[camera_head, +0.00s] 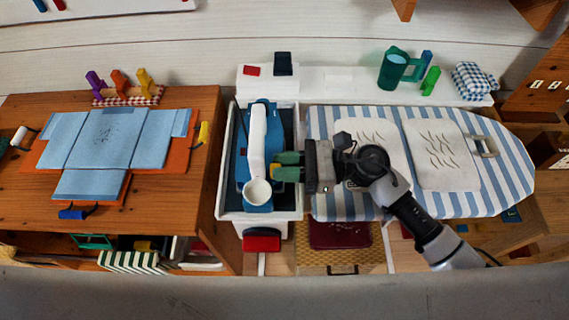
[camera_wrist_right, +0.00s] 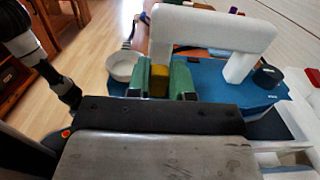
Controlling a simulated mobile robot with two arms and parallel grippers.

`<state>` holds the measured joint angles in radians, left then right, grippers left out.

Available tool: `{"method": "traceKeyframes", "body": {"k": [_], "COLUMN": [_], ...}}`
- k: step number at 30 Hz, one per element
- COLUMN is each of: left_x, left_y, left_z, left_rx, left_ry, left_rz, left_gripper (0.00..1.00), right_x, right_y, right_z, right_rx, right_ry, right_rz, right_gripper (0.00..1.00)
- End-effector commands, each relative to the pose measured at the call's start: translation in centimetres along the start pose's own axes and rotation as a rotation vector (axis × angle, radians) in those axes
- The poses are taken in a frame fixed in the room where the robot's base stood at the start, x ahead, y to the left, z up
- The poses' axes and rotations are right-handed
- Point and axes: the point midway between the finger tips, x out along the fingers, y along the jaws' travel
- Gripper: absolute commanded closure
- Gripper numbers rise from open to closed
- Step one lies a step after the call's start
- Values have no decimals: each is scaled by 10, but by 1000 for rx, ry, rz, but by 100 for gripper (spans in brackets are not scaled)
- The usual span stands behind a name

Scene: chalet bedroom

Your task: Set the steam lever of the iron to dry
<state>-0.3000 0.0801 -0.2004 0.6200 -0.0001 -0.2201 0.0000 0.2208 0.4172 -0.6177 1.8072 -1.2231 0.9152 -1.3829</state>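The iron (camera_head: 244,165) has a blue body, a white handle and a round white cup-like part at its near end. It lies in a white tray (camera_head: 223,190). In the right wrist view the iron (camera_wrist_right: 215,85) has a dark knob on its right. My right gripper (camera_head: 287,166) reaches it from the right with green fingertips, low beside the handle. In the right wrist view, a small yellow-ochre lever (camera_wrist_right: 159,80) fills the narrow gap between the fingertips, which look closed against its sides. The lever's setting marks cannot be read. My left gripper is not in view.
A striped ironing board (camera_head: 515,180) extends right of the tray, under my right arm. A wooden table (camera_head: 190,105) with a folded blue cloth (camera_head: 105,140) stands left. A white shelf (camera_head: 340,80) behind holds a green mug (camera_head: 393,70). A red block (camera_head: 262,240) is below the tray.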

Motion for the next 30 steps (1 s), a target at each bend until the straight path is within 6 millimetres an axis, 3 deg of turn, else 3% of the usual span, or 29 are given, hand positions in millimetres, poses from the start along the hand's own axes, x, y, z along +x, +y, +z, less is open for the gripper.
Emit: {"method": "traceKeyframes", "body": {"k": [2, 13, 24, 30], "left_x": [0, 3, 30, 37], "left_y": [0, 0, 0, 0], "left_z": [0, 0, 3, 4], "left_rx": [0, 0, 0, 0], "left_ry": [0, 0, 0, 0], "left_rz": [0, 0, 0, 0], "left_gripper": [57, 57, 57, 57], "right_x": [0, -7, -75, -102], "right_y": [0, 0, 0, 0], "right_z": [0, -2, -5, -2], "right_rx": [-3, 0, -1, -2], "right_ry": [0, 1, 4, 2], "right_rz": [0, -1, -2, 0], "right_gripper": [68, 68, 68, 68]}}
